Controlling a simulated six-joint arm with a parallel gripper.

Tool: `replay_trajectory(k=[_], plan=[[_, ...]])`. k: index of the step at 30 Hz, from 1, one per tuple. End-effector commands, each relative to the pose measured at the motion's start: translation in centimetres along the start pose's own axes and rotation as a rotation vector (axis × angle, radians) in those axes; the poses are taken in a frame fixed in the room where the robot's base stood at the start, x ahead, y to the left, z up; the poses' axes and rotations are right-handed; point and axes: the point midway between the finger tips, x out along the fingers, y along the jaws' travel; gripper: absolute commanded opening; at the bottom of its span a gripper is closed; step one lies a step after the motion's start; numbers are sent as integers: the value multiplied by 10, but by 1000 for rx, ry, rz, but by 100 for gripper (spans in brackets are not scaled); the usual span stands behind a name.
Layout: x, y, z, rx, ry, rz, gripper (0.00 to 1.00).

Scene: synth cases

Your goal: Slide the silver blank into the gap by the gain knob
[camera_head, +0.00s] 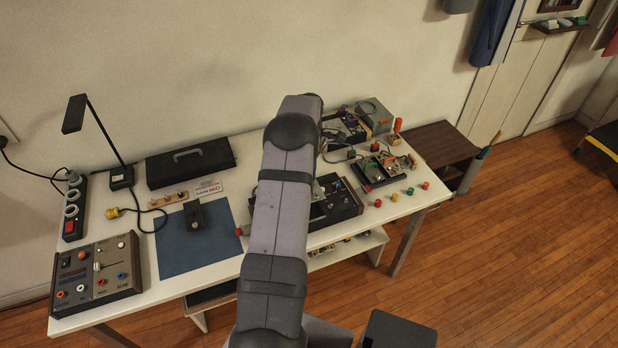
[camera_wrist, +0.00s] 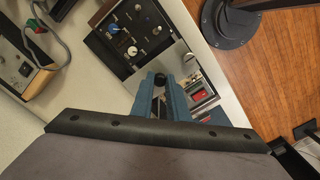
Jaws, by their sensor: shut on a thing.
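In the wrist view, my gripper (camera_wrist: 160,88) has blue fingers, shut on the silver blank (camera_wrist: 178,58), a shiny plate that mirrors its surroundings. The blank lies close beside the lower edge of the dark panel unit (camera_wrist: 150,20); I cannot tell whether they touch. The unit carries a blue knob (camera_wrist: 113,28), a pale knob (camera_wrist: 132,51) and other small controls. Their labels are too small to read, so I cannot tell which is the gain knob. The gap is not clearly visible. In the head view, my arm hides my gripper and part of the panel unit (camera_head: 346,205).
The white table's (camera_head: 413,205) front edge is close to the panel unit. A blue mat (camera_head: 175,243), a control box (camera_head: 96,275) and a black case (camera_head: 190,162) lie left of my arm. A pedal board (camera_head: 381,168) and small coloured knobs lie right.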

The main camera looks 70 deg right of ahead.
Motion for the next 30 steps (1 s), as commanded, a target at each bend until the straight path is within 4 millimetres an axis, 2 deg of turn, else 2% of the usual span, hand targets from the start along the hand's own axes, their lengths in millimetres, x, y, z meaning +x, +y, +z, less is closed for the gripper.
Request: replay_trajectory(k=[16, 30], plan=[[0, 0, 0, -21, 0, 0, 0], [27, 0, 0, -21, 0, 0, 0]])
